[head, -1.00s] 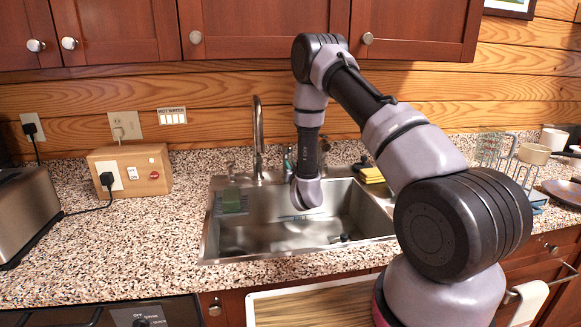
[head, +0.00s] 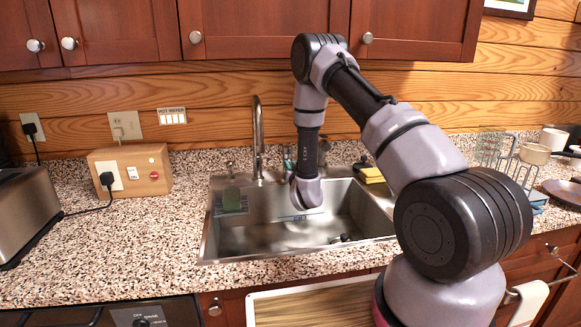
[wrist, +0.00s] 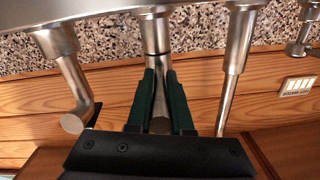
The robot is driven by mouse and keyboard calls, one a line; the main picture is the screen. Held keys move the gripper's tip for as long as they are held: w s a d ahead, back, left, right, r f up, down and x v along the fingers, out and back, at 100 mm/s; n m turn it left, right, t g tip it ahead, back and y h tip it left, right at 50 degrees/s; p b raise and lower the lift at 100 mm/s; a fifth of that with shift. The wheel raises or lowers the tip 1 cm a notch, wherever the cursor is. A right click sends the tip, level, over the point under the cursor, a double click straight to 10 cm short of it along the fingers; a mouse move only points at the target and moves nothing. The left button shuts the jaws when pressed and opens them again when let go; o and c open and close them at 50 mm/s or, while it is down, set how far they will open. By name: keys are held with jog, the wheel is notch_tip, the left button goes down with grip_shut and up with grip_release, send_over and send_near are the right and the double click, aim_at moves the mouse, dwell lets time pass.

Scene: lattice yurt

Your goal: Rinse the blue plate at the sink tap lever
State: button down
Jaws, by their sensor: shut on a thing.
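My gripper (wrist: 160,103) has its dark green fingers closed around an upright metal fitting (wrist: 156,37), which I take as the sink tap lever. In the head view my arm hides most of this grip behind the sink. The curved tap spout (head: 258,135) rises just to its left, and its pipe also shows in the wrist view (wrist: 238,55). The steel sink (head: 270,237) lies below my arm; I cannot make out running water. I cannot identify a blue plate; a dark plate (head: 567,192) lies on the counter at far right.
A yellow sponge (head: 371,175) lies behind the sink. A wooden box (head: 131,172) and a toaster (head: 27,213) stand left; a wire rack (head: 495,151) and cup (head: 534,154) stand right. Counter front-left is clear.

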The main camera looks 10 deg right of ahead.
jog(key=shift+r+g, duration=0.35)
jog(key=shift+g, duration=0.35)
jog(key=c, duration=0.8)
grip_release()
jog(key=s, duration=0.7)
jog(key=s+r, duration=0.1)
jog(key=s, duration=0.2)
jog(key=shift+s+d+r, duration=0.1)
jog(key=shift+s, duration=0.25)
jog(key=shift+r, duration=0.1)
